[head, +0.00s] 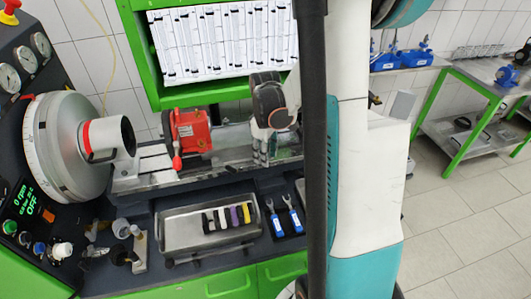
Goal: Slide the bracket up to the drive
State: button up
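The drive (62,150) is the large silver round housing at the left, with a cylindrical front end and a red band. A red block with a red-knobbed lever (190,131), which looks like the bracket, sits on the bench rail right of the drive, with a gap between them. My gripper (261,158) points down over the rail, to the right of the red block and apart from it. Its fingers are small and partly overlapped by my wrist, so I cannot tell whether they are open or shut.
A metal tray (170,238) with several coloured pieces lies in front of the rail, with two blue-handled wrenches (283,218) to its right. Small fittings (128,232) and a control panel (30,205) are at the lower left. A green-framed cabinet (140,55) stands behind.

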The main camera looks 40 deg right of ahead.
grip_shut()
jog(key=w+a, duration=0.1)
jog(key=a, duration=0.2)
jog(key=w+a+b, duration=0.1)
jog(key=w+a, duration=0.1)
jog(key=a, duration=0.1)
jog(key=w+a, duration=0.1)
jog(key=a, duration=0.2)
jog(key=shift+w+a, duration=0.25)
jog(key=shift+w, duration=0.05)
jog(key=shift+o, duration=2.3)
grip_release()
notch_tip(320, 180, up, 12)
